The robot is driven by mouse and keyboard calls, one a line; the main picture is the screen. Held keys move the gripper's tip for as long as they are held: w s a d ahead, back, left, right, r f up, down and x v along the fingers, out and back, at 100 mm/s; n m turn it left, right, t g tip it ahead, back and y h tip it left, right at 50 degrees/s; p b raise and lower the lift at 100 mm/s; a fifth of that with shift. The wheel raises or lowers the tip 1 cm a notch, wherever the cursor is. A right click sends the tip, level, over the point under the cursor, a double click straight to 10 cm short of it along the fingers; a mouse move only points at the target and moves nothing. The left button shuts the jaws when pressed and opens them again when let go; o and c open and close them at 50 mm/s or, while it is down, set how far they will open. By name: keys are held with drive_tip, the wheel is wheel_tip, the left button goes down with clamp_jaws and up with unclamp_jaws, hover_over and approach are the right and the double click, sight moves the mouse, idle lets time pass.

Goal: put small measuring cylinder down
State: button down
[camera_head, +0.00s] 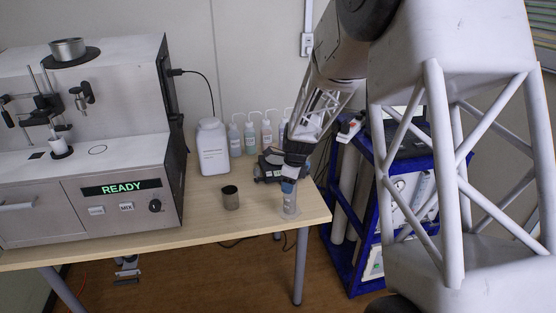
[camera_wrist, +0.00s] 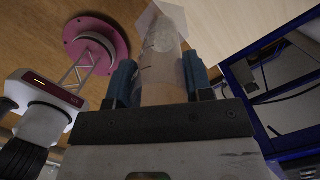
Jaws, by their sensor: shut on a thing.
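The small measuring cylinder (camera_head: 290,207) is clear and upright near the front right corner of the wooden table. My gripper (camera_head: 289,184) holds it from above. In the wrist view the cylinder (camera_wrist: 160,70) stands between the two teal fingers of my gripper (camera_wrist: 165,82), which are shut on it. Its pale angular base (camera_wrist: 158,20) shows at the far end, beside the table edge in that view. I cannot tell whether the base touches the table top.
The table (camera_head: 262,222) has free room left of the cylinder. A dark device (camera_head: 267,168), a white jar (camera_head: 212,147) and several wash bottles (camera_head: 250,137) are behind. The analyser (camera_head: 90,190) fills the left. A blue-framed rack (camera_head: 338,255) stands right.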

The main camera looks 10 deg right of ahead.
drive_tip(key=w+d+r+m, duration=0.1)
drive_tip(key=w+r+m, duration=0.1)
drive_tip(key=w, duration=0.9)
drive_tip(key=w+d+r+m, duration=0.2)
drive_tip(key=w+m, duration=0.3)
drive_tip(key=w, duration=0.6)
drive_tip(key=shift+d+r+t+h, duration=0.2)
drive_tip(key=shift+t+h, duration=0.1)
drive_tip(key=shift+t, duration=0.1)
drive_tip(key=shift+w, duration=0.2)
drive_tip(key=w+d+f, duration=0.1)
drive_tip(key=w, duration=1.4)
drive_tip(key=shift+w+f, duration=0.25)
drive_tip(key=shift+w, duration=0.1)
drive_tip(key=shift+d, duration=0.1)
